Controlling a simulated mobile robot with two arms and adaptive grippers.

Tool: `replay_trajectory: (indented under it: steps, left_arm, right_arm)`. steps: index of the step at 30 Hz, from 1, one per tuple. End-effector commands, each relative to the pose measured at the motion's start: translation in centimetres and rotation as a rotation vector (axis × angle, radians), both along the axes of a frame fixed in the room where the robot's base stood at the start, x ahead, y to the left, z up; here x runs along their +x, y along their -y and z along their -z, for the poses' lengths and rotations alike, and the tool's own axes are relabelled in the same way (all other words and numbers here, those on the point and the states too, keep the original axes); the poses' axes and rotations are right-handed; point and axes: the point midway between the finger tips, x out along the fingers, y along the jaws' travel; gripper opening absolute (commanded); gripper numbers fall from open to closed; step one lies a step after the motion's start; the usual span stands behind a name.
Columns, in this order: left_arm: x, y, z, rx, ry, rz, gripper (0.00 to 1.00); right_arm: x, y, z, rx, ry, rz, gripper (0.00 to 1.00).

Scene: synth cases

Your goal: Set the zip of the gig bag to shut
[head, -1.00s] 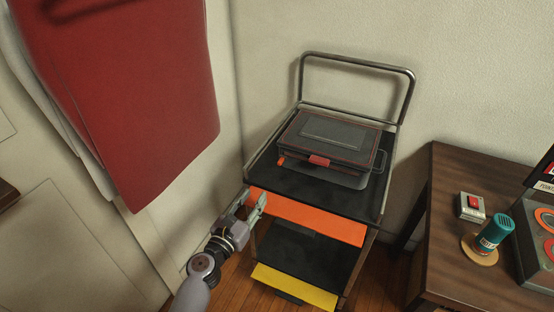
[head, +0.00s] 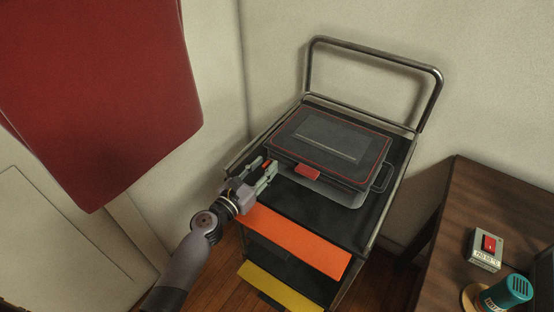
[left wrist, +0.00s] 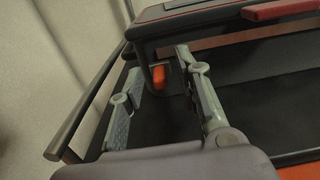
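The gig bag (head: 330,137) is a flat dark grey case with red edging, lying on the top of a cart. A red tab (head: 307,172) is on its front side. A small orange piece (head: 267,163), probably the zip pull, is at its front left corner. My left gripper (head: 267,170) is open at that corner. In the left wrist view the orange piece (left wrist: 159,77) shows between the two spread fingers (left wrist: 160,80), apart from them as far as I can see. I cannot tell how far the zip is closed. My right gripper is not in view.
The cart (head: 336,225) has an orange front panel, a yellow lower one and a tall metal push handle (head: 375,60). A red cloth (head: 100,90) hangs at left. A brown table (head: 470,210) at right holds a red switch box (head: 487,250) and a teal cylinder (head: 508,292).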

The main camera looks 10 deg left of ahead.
Motion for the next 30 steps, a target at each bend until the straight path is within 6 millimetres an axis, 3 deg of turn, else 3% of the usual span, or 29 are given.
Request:
replay_trajectory:
  steps: [11, 25, 30]
  left_arm:
    - [0.0, -0.3, 0.0, 0.000, 0.000, 0.000, 0.32]
    - [0.0, -0.2, 0.0, 0.000, 0.000, 0.000, 0.02]
    - [0.0, -0.2, 0.0, 0.000, 0.000, 0.000, 0.00]
  right_arm:
    - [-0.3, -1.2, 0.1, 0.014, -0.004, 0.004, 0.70]
    - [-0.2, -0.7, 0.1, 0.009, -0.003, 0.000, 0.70]
    - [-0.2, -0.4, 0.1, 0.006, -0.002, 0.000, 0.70]
